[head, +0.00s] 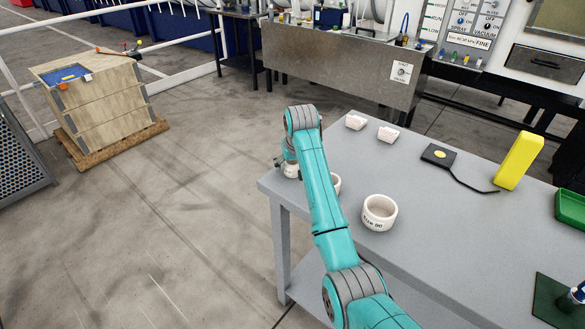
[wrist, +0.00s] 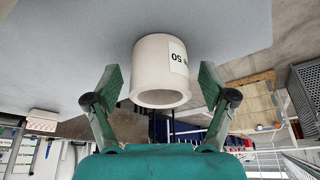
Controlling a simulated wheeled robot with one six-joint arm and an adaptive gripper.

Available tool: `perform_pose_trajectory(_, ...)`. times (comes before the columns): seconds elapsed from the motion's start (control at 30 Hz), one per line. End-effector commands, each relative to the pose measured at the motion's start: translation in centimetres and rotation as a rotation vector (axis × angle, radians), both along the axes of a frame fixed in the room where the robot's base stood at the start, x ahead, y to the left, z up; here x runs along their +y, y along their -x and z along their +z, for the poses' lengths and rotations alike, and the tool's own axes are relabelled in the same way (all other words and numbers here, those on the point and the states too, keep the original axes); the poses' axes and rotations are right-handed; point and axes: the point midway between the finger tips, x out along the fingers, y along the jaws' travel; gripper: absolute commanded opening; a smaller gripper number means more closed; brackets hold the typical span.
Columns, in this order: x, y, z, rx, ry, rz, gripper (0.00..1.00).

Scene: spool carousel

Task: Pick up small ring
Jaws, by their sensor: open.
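A small white ring (wrist: 160,70) with a label ending in "50" stands on the grey table (head: 420,160) in the wrist view. My gripper (wrist: 161,88) is open, with one finger on each side of the ring and a gap to each. In the head view the gripper (head: 286,161) is at the table's left corner, mostly hidden by my arm. A white piece just below it (head: 291,171) appears to be this ring. A larger white ring (head: 379,212) with a size label stands to the right. Another ring (head: 337,184) is mostly hidden behind my arm.
Two small white blocks (head: 355,121) (head: 388,134) lie toward the back of the table. A black pad with a yellow disc (head: 439,155), a yellow upright block (head: 518,160) and a green bin (head: 571,209) stand right.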

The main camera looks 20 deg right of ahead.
Motion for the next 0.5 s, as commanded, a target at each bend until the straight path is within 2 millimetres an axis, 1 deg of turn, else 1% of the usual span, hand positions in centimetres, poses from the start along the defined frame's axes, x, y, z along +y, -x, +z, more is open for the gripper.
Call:
perform_pose_trajectory(0.03,0.0,0.0,0.01,0.0,0.0,0.0,0.78)
perform_pose_trajectory(0.07,0.0,0.01,0.02,0.0,0.0,0.0,0.7)
perform_pose_trajectory(0.1,0.0,0.01,0.02,0.0,0.0,0.0,0.6)
perform_pose_trajectory(0.17,0.0,0.01,0.02,0.0,0.0,0.0,0.45)
perform_pose_trajectory(0.2,0.0,0.01,0.03,0.0,0.0,0.0,0.35)
perform_pose_trajectory(0.27,0.0,0.01,0.03,0.0,0.0,0.0,0.2)
perform_pose_trajectory(0.3,0.0,0.01,0.03,0.0,0.0,0.0,0.19)
perform_pose_trajectory(0.5,0.0,0.0,0.05,0.0,0.0,0.0,0.19)
